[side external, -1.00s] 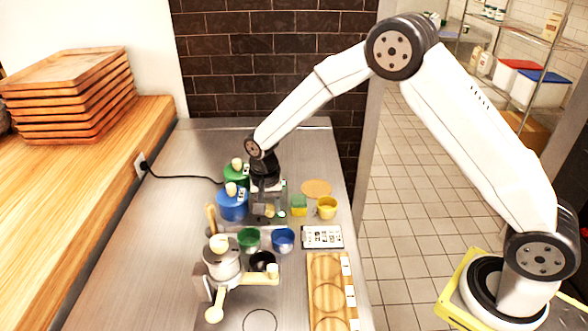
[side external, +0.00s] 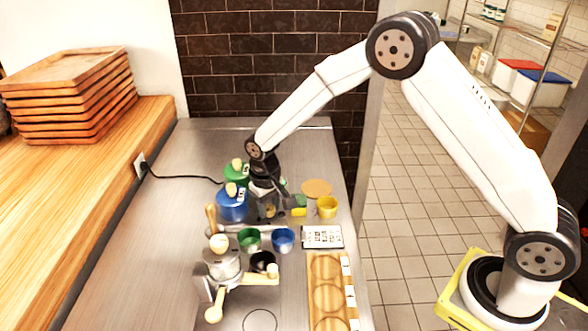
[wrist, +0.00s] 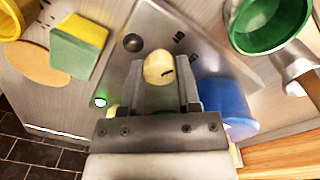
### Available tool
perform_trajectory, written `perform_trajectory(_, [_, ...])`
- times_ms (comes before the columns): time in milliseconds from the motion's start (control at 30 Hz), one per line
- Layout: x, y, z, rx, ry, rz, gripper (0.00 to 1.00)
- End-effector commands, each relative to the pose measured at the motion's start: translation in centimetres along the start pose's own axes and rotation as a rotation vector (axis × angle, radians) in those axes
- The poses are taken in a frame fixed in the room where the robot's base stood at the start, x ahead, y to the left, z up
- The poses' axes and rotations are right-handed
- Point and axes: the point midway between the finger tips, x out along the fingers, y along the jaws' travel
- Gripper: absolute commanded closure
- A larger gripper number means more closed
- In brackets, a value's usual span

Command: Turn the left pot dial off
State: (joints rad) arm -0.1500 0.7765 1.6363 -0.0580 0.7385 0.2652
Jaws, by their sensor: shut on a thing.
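A cream dial (wrist: 158,68) with a dark mark on its top stands on the grey metal panel (wrist: 207,50). My gripper (wrist: 163,84) is shut on this dial, one finger on each side of it. In the side external view my gripper (side external: 269,207) reaches down to the panel, turned about its axis, and hides most of it. The blue pot (side external: 231,206) stands just left of the gripper, with the green pot (side external: 236,173) behind it. The blue pot also shows at the right in the wrist view (wrist: 228,105). A green light (wrist: 100,101) glows on the panel.
A green and yellow sponge (wrist: 80,45) lies close to the gripper, beside a yellow cup (side external: 327,207). Green (side external: 249,239) and blue (side external: 283,239) cups stand in front. A metal grinder-like device (side external: 222,262) stands nearer the camera. Bare counter (side external: 150,230) lies left.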

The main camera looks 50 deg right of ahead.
Motion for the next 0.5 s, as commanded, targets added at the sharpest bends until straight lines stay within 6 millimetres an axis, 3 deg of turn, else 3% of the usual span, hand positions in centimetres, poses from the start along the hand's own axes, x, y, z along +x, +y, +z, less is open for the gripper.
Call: perform_trajectory(500, [-0.09, -0.01, 0.00, -0.347, 0.015, 0.000, 1.00])
